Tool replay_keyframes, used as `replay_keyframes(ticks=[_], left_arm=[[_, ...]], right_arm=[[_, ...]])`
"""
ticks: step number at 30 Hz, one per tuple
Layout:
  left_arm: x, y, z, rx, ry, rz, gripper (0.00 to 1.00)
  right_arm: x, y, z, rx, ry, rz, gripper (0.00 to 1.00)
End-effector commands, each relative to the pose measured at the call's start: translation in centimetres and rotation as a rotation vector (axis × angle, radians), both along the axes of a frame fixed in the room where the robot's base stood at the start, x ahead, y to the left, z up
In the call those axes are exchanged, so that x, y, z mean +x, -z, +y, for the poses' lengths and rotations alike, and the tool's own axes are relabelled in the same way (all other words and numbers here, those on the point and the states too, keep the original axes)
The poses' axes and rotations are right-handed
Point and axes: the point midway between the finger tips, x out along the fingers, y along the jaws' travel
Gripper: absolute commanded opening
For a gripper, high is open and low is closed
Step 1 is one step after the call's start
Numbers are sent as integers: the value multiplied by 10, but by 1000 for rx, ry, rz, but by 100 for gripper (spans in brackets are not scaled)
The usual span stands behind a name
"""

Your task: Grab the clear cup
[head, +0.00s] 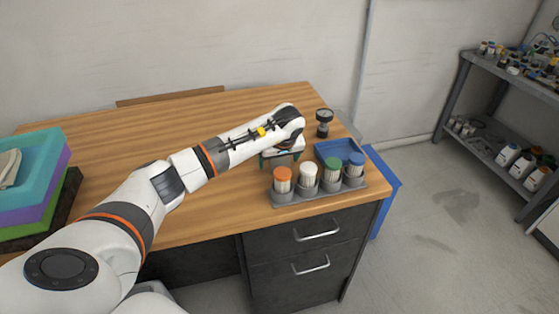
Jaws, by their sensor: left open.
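My left arm reaches from the lower left across the wooden table (215,125). My left gripper (280,160) points down near the table's right end, just behind a grey holder (320,194) with several jars. The gripper is open; whether anything stands between its fingers is hard to see. I cannot clearly make out a clear cup; a faint, see-through shape (349,122) shows at the table's back right corner, right of a small black gauge-like item (324,123). My right gripper is out of view.
The holder's jars have orange (283,174), white (309,169), green (333,165) and blue (356,159) lids. A blue tray (340,148) sits behind them. Stacked coloured bins (35,190) stand at the left. A grey shelf (490,110) stands at the right. The table's middle back is clear.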

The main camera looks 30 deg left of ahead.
Motion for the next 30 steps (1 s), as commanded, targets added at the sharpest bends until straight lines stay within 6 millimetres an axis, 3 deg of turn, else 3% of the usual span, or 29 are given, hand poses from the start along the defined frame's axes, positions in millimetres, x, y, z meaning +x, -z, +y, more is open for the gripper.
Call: replay_keyframes(ticks=[4, 13, 22, 30], left_arm=[[0, 0, 0, 0, 0, 0, 86], [0, -1, 0, 1, -1, -1, 39], [1, -9, 1, 1, -1, -3, 39], [1, -59, 1, 2, -1, -7, 39]], right_arm=[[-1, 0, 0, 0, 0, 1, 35], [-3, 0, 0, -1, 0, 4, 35], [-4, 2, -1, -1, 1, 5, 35], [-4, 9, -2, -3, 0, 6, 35]])
